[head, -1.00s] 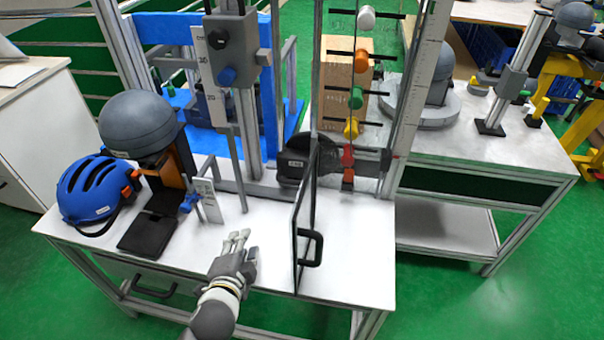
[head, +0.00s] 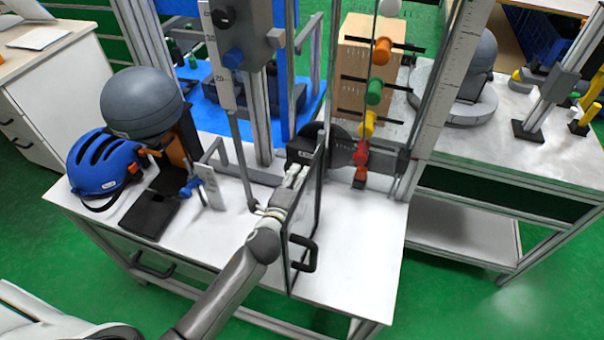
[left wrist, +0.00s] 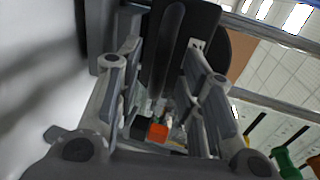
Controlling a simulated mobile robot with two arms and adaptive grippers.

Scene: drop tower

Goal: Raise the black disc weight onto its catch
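The black disc weight (head: 341,148) hangs low at the drop tower, partly behind the framed clear panel (head: 307,255). A black block with a white label (head: 300,152) sits at its left side. My left gripper (head: 297,174) reaches up to this block from the front. In the left wrist view my two fingers (left wrist: 163,60) stand apart, with the dark labelled block (left wrist: 172,50) between or just beyond their tips. The rounded edge of the disc (left wrist: 224,48) shows behind the right finger. I cannot tell whether the fingers touch it. My right gripper is out of view.
The panel with its black handle (head: 304,254) stands close to the right of my left arm. A grey headform (head: 142,102) and a blue helmet (head: 103,165) are on the left of the table (head: 350,275). Coloured knobs (head: 374,92) line the tower.

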